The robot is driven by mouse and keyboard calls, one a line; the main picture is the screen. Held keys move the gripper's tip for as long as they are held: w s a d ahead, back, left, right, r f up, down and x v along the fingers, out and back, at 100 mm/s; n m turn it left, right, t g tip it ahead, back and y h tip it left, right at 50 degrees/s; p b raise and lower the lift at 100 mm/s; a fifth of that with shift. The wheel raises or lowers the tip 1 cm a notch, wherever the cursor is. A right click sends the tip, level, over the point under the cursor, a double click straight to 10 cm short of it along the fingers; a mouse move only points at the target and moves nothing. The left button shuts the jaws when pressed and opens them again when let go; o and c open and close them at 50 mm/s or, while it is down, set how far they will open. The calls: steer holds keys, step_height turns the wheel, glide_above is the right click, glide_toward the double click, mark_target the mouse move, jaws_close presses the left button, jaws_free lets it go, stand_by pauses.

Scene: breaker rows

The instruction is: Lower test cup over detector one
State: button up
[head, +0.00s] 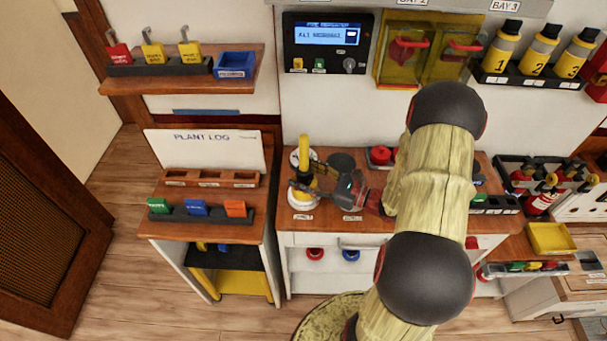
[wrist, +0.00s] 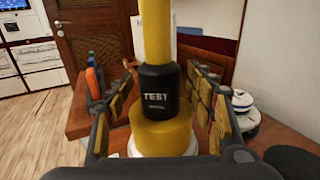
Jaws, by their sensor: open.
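The test cup (wrist: 158,90) has a yellow pole, a black body marked TEST and a wide yellow cup at the bottom. It stands upright in the wrist view, and its yellow pole shows in the head view (head: 304,148). Its yellow cup is over a white round detector (head: 302,199) at the counter's front left; only part of the white rim shows around it. I cannot read which number the detector has. My gripper (wrist: 157,108) is open, with one padded finger on each side of the black body and gaps visible between.
A second white detector (wrist: 236,97) stands behind the first on the counter. A dark round pad (head: 341,161) and red parts (head: 381,155) lie farther right. A side table (head: 210,180) with a rack of coloured tags (head: 197,210) is at left.

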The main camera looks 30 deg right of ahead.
steer(key=v, duration=1.2)
stand_by(0.6)
